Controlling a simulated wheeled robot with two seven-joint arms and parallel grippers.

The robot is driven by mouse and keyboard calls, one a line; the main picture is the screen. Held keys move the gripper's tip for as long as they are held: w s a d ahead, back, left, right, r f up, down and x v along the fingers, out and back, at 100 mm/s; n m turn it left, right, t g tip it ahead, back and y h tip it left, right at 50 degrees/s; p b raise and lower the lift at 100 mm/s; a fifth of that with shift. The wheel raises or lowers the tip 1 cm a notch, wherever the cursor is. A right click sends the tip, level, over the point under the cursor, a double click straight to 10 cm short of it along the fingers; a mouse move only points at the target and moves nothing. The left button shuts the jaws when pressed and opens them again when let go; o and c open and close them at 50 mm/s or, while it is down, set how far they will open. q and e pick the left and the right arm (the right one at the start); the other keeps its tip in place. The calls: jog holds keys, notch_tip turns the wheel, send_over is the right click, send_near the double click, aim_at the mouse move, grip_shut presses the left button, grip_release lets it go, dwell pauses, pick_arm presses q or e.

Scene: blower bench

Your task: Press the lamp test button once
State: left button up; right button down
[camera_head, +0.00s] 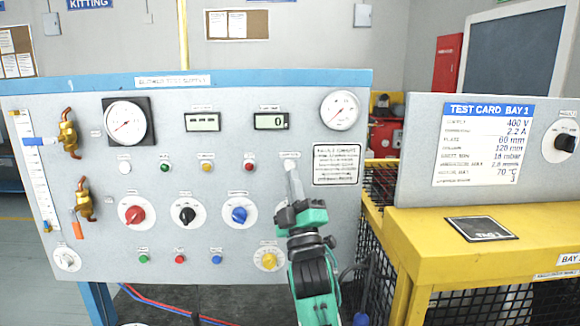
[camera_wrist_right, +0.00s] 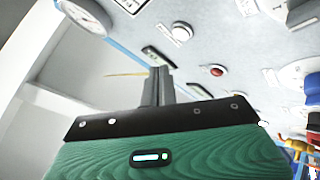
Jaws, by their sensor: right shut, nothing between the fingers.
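My right gripper (camera_head: 291,167) points up at the panel's right part, just right of the small red lamp (camera_head: 250,167). Its fingers are closed and hold nothing. In the right wrist view a small white round button (camera_wrist_right: 180,32), probably the lamp test button, shows beyond the closed fingertips (camera_wrist_right: 159,72). A gap shows between them in that picture, and I see no contact. Its label is too blurred to read. My left gripper is not in view.
The grey panel (camera_head: 110,240) carries gauges, displays, small lamps and red, black, blue and yellow knobs close around the gripper. A black-framed placard (camera_head: 337,165) is to its right. A yellow bench (camera_head: 410,225) with a test card (camera_head: 482,145) stands at the right.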

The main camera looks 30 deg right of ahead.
jog(key=shift+s+a, duration=0.5)
jog(key=shift+s, duration=0.3)
dwell(0.4)
